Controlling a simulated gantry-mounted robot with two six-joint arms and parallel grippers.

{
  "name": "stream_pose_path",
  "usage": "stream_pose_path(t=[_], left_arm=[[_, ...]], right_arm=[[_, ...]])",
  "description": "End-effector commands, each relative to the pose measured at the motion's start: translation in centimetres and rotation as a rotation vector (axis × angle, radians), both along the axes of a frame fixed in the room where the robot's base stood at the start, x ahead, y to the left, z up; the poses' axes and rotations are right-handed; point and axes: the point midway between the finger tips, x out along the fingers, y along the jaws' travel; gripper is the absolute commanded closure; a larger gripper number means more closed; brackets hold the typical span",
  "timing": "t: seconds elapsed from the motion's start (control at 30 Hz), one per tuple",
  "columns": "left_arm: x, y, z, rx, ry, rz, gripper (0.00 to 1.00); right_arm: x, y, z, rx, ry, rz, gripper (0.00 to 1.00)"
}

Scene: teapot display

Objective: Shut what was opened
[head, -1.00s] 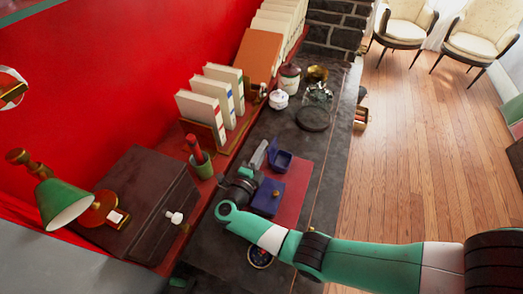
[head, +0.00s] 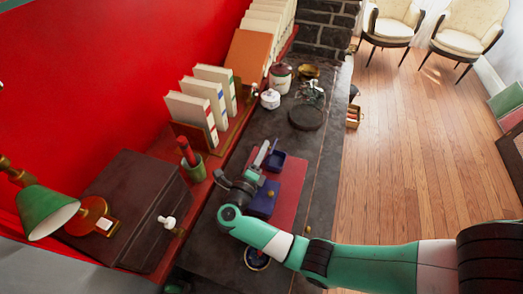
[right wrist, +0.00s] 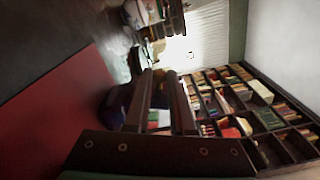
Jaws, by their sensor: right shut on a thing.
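A small dark blue box (head: 275,161) stands open on the red mat (head: 291,183). In the right wrist view, the two dark fingers (right wrist: 162,100) stand a little apart, with a dark blue shape (right wrist: 117,105) beside the left finger. My left gripper is not in view.
A brown case (head: 128,205) and a green lamp (head: 45,212) are at the left. A pen cup (head: 193,168), upright books (head: 205,100) and jars (head: 270,98) line the back. A round dish (head: 257,258) is near my arm.

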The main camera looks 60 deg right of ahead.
Motion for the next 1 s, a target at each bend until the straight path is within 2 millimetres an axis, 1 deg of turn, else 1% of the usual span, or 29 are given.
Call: stream_pose_path(t=[0.27,0.3,0.37,0.4,0.43,0.67,0.77,0.87,0.97,1.0], left_arm=[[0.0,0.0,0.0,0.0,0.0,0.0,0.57],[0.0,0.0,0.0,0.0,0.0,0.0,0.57],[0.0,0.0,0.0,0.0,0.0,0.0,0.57],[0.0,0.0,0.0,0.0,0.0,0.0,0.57],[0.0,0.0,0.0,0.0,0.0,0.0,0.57],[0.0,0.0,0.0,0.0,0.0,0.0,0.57],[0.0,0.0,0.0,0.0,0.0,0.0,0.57],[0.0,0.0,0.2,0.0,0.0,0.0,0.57],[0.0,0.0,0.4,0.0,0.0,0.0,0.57],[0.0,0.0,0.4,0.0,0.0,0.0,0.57]], right_arm=[[0.0,0.0,0.0,0.0,0.001,0.0,1.0],[0.0,0.0,0.0,0.0,0.001,0.0,0.71],[0.0,0.0,0.0,0.0,0.001,0.0,0.6],[0.0,0.0,0.0,0.0,0.001,0.0,0.53],[0.0,0.0,0.0,0.0,0.002,0.0,0.48],[0.0,0.0,0.0,0.0,0.002,0.0,0.48],[0.0,0.3,0.0,-0.001,0.002,0.001,0.48],[-0.1,1.4,0.1,0.0,0.002,0.003,0.48],[-0.3,3.5,0.1,-0.001,0.002,0.005,0.48],[-0.4,4.5,0.1,0.0,0.002,0.006,0.48]])
